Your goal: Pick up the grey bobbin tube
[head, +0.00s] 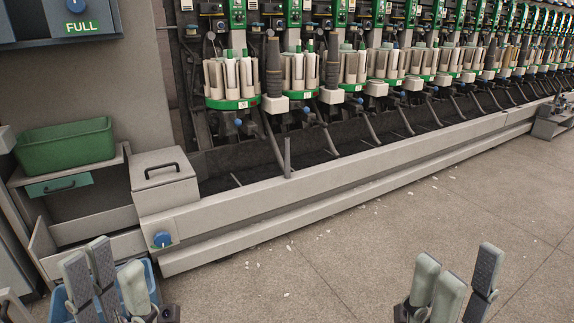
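A slim grey tube (287,157) stands upright at the front of the machine's dark trough, just behind the pale front rail; it looks like the grey bobbin tube, but its lower end is hidden. My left gripper (112,277) is at the bottom left, with its fingers apart and nothing visible between them. My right gripper (458,280) is at the bottom right, fingers apart and empty, over the floor. Both grippers are well apart from the tube.
The long winder rail (350,165) runs from lower left to upper right. A grey lidded box (165,190) sits at its left end. A green bin (65,148) stands on a shelf at left. A blue crate (58,304) is partly behind my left gripper. The floor (340,250) is open, with small scraps.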

